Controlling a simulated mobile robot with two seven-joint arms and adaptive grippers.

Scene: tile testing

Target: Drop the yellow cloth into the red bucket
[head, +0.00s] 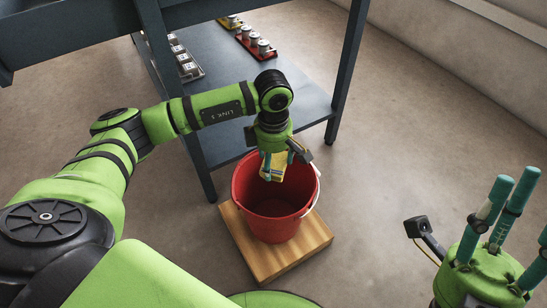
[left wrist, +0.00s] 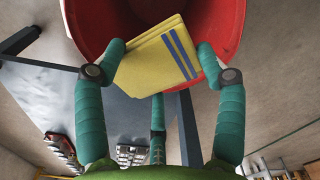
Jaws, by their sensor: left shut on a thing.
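The yellow cloth (head: 274,168) hangs from my left gripper (head: 275,160) over the red bucket (head: 268,222). In the left wrist view the cloth (left wrist: 152,62) is folded, with blue stripes, and sits between the teal fingers of my left gripper (left wrist: 158,65). The bucket's red wall (left wrist: 97,22) shows behind the cloth, and the bucket's opening lies under it. The bucket stands upright on a wooden board (head: 262,263). My right gripper (head: 505,210) is at the right edge with its teal fingers apart and nothing seen between them; part of it is cut off.
A blue-grey shelf unit (head: 228,62) stands behind the bucket, one leg close to its left. Its lower shelf holds a red tray (head: 256,48), a yellow tray (head: 231,23) and a grey tray (head: 185,62) with small parts. The floor right of the bucket is clear.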

